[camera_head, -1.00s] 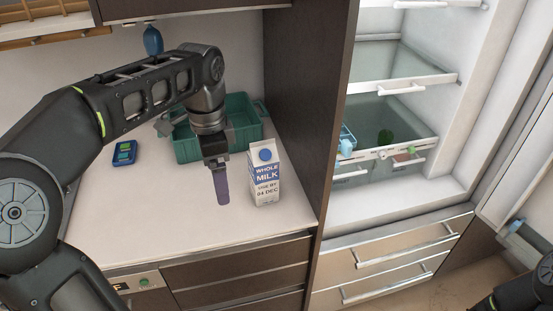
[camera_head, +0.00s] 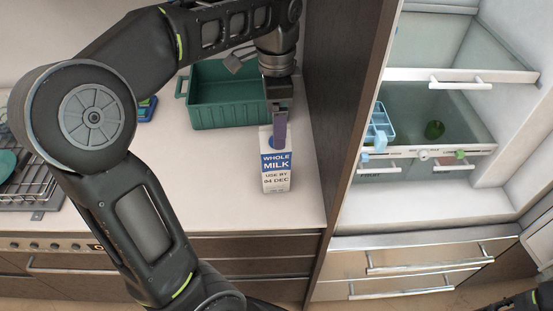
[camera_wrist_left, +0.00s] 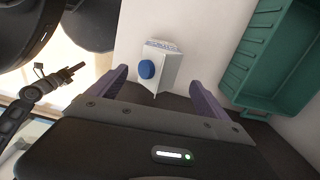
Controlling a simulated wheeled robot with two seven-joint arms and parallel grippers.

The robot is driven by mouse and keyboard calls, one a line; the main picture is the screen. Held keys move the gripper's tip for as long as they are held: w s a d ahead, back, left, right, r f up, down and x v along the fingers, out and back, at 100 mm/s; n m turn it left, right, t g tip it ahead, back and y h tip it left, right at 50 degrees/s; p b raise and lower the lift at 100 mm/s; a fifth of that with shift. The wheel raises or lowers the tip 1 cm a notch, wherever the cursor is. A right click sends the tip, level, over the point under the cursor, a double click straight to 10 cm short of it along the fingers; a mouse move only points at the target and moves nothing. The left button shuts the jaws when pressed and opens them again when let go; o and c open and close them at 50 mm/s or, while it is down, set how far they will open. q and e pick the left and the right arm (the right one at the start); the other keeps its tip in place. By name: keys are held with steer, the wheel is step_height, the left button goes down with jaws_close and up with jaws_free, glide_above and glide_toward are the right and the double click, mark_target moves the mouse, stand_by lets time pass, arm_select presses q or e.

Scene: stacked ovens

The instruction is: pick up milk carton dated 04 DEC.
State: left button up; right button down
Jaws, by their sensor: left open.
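The milk carton (camera_head: 276,172) stands upright on the white counter, with "WHOLE MILK" and "USE BY 04 DEC" on its front. My left gripper (camera_head: 280,125) is at the carton's top in the head view, and its finger hides part of the top. In the left wrist view, the carton (camera_wrist_left: 163,65) with its blue cap lies ahead, between the lines of the two open purple fingers of my left gripper (camera_wrist_left: 160,85). I cannot tell whether a finger touches it. At the head view's bottom right corner, part of my right arm shows, but its fingers are not clear.
A green crate (camera_head: 190,107) stands just behind and left of the carton; it also shows in the left wrist view (camera_wrist_left: 262,60). A dark cabinet wall (camera_head: 345,100) rises to the right. The open fridge (camera_head: 440,205) is beyond it. The counter (camera_head: 230,195) left of the carton is clear.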

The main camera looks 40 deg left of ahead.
mark_target(275, 157)
arm_select(q)
step_height(275, 157, down, 2)
steer(key=shift+b, duration=0.4)
step_height(275, 157, down, 5)
steer(key=shift+s+a+f+p, duration=0.1)
steer(key=shift+s+p, duration=0.05)
steer(key=shift+p, duration=0.6)
steer(key=shift+c, duration=0.4)
jaws_close()
stand_by(0.4)
